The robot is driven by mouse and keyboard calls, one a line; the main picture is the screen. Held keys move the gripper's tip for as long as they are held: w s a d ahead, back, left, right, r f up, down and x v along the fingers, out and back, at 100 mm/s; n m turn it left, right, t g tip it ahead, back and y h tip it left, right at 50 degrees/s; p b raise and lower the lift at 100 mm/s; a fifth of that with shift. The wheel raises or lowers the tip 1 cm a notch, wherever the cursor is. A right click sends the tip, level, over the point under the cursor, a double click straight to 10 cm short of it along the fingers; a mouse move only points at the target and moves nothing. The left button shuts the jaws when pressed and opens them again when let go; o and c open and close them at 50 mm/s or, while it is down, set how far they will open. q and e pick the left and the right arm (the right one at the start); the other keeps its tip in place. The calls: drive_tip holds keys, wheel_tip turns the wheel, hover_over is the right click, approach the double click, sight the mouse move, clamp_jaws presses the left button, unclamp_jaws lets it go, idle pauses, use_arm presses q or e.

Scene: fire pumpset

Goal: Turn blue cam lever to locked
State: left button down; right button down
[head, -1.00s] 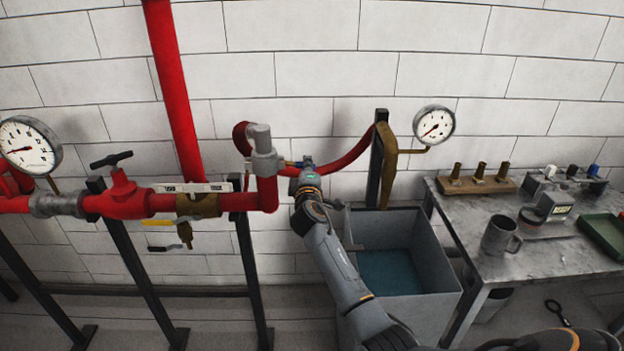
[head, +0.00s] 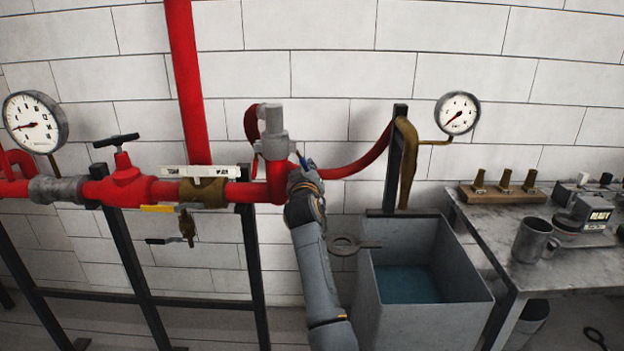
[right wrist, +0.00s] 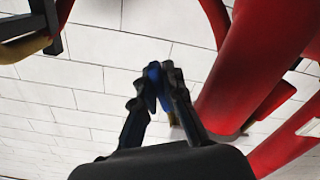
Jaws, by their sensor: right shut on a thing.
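The blue cam lever (head: 302,159) shows as a small blue piece beside the grey coupling (head: 273,143) on the red pipe. In the head view it is steeply tilted and mostly hidden by my right gripper (head: 305,172). In the right wrist view the blue lever (right wrist: 153,73) lies between the dark fingertips of the right gripper (right wrist: 160,78), which are closed on it. The red hose (head: 352,166) runs right from behind the gripper. Whether the lever is in its locked position cannot be told. My left gripper is not in view.
A grey bin (head: 438,280) with blue water stands to the right below the hose, with a ring-handled tool (head: 345,245) at its left edge. A dark post (head: 395,165) rises behind it. A table (head: 545,275) with a mug (head: 533,240) stands farther right.

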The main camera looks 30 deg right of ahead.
drive_tip(key=shift+w+a+f+m+b, duration=0.2)
drive_tip(key=shift+a+m+b, duration=0.1)
drive_tip(key=shift+m+b, duration=0.3)
drive_tip(key=shift+w+a+f+m+b, duration=0.15)
drive_tip(key=shift+a+f+m+b, duration=0.1)
drive_tip(key=shift+m+b, duration=0.35)
drive_tip(key=c, duration=1.4)
unclamp_jaws()
drive_tip(key=shift+r, duration=0.15)
drive_tip(key=shift+s, duration=0.1)
drive_tip(key=v, duration=0.7)
drive_tip(key=shift+a, duration=0.15)
drive_tip(key=shift+s, duration=0.1)
drive_tip(key=shift+c, duration=0.2)
